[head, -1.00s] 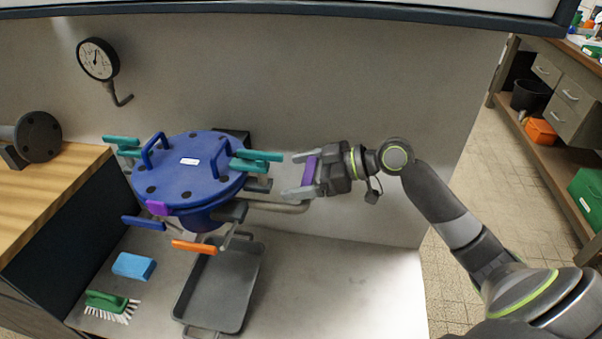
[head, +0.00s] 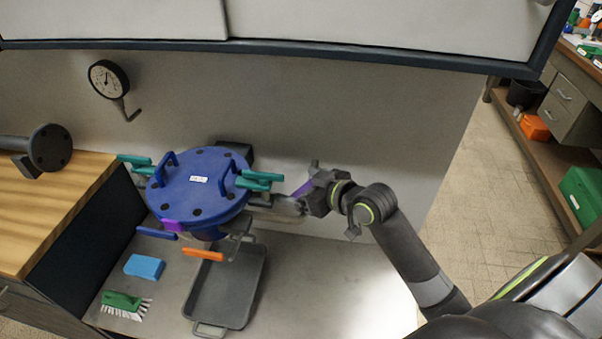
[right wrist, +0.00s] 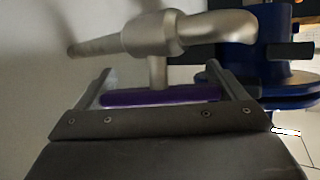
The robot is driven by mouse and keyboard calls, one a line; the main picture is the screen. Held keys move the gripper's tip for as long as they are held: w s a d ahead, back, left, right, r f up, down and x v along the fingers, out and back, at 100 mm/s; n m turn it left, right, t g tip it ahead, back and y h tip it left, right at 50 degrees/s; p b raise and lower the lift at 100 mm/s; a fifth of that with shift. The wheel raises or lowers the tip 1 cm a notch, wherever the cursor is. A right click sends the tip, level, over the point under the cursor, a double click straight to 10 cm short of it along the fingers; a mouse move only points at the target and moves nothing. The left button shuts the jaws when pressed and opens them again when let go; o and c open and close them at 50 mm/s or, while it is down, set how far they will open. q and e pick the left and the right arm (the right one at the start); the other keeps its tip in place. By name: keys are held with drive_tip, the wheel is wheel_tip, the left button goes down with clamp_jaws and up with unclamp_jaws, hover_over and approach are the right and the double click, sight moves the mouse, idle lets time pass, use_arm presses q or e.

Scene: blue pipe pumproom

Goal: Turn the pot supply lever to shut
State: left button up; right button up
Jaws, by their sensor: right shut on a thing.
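A purple lever (head: 301,189) sits on the pipe to the right of the blue lidded pot (head: 185,198). My right gripper (head: 297,187) is shut on this lever, and its fingers partly hide it. In the right wrist view the purple lever (right wrist: 160,97) lies crosswise between the two fingers, joined by a short stem to a metal valve body (right wrist: 152,38). The pipe bends from there toward the blue pot (right wrist: 265,55). I cannot read any label that names the lever. My left gripper is out of view.
Teal handles (head: 258,181) stick out by the lid. A blue lever (head: 157,233) and an orange lever (head: 203,254) are below it. A grey tray (head: 256,290), sponge (head: 144,267) and brush (head: 122,301) lie on the bench. A gauge (head: 108,79) hangs behind. Bench right of the tray is clear.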

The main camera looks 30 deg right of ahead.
drive_tip(key=m+h+p, duration=0.2)
drive_tip(key=p, duration=0.1)
drive_tip(key=m+h+p, duration=0.1)
drive_tip(key=shift+d+r+t+h, duration=0.15)
drive_tip(key=shift+r+t+h, duration=0.15)
drive_tip(key=shift+t+h, duration=0.1)
drive_tip(key=shift+d+f+m+h+p, duration=0.1)
drive_tip(key=shift+m+h+p, duration=0.8)
drive_tip(key=shift+h+p, duration=0.1)
drive_tip(key=shift+d+f+m+h, duration=0.2)
drive_tip(key=shift+m+h, duration=0.8)
drive_tip(key=shift+h, duration=0.1)
drive_tip(key=shift+d+m+g+h, duration=0.15)
drive_tip(key=shift+m+g+h, duration=0.25)
drive_tip(key=shift+m+h, duration=0.5)
drive_tip(key=o, duration=0.7)
